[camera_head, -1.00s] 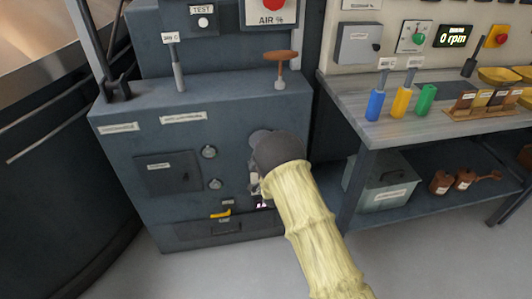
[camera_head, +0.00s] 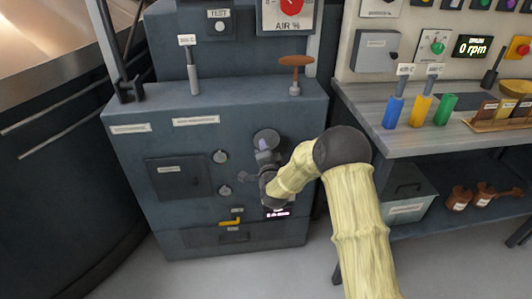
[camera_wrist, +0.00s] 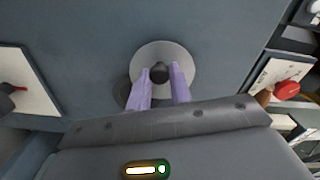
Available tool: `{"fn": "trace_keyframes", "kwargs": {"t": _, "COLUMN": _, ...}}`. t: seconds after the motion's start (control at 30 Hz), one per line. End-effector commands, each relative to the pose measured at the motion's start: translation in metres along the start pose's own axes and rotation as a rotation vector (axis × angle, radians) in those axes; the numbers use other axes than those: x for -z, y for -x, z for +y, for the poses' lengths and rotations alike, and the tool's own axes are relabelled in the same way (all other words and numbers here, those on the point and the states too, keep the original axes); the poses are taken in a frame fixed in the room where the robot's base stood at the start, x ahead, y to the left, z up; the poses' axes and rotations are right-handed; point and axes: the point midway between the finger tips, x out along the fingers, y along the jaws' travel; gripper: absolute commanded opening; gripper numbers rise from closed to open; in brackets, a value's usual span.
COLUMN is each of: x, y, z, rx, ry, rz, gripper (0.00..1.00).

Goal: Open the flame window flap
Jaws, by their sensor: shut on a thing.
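The flame window flap is a round grey disc (camera_head: 266,134) on the front of the dark blue-grey cabinet. It also shows in the wrist view as a disc (camera_wrist: 160,50) with a small black knob (camera_wrist: 160,72) at its middle. My gripper (camera_head: 263,146) reaches it from the right, its two pale purple fingers (camera_wrist: 160,78) on either side of the knob and shut on it. A dark rounded shape (camera_wrist: 122,93) shows past the disc's lower left edge in the wrist view; I cannot tell whether it is shadow or the opening. My wrist hides what lies below the disc.
Two round knobs (camera_head: 220,157) and a dark square door (camera_head: 178,178) lie left of the flap. A yellow handle (camera_head: 233,222) sits on a drawer below. A workbench (camera_head: 420,141) with coloured-handled tools stands right. A lever (camera_head: 193,70) and brown valve handle (camera_head: 295,61) rise above.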

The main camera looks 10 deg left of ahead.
Motion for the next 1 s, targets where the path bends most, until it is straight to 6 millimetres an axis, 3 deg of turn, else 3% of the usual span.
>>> {"fn": "trace_keyframes", "kwargs": {"t": 0.47, "x": -0.0011, "y": 0.0007, "z": 0.0003, "rx": -0.004, "ry": -0.021, "rz": -0.003, "gripper": 0.0}}
{"fn": "trace_keyframes", "kwargs": {"t": 0.5, "x": -0.0011, "y": 0.0007, "z": 0.0003, "rx": -0.004, "ry": -0.021, "rz": -0.003, "gripper": 0.27}}
{"fn": "trace_keyframes", "kwargs": {"t": 0.6, "x": -0.0009, "y": 0.0006, "z": 0.0, "rx": -0.003, "ry": -0.02, "rz": -0.002, "gripper": 0.42}}
{"fn": "trace_keyframes", "kwargs": {"t": 1.0, "x": -0.0003, "y": 0.0054, "z": -0.0007, "rx": -0.002, "ry": -0.019, "rz": -0.001, "gripper": 0.42}}
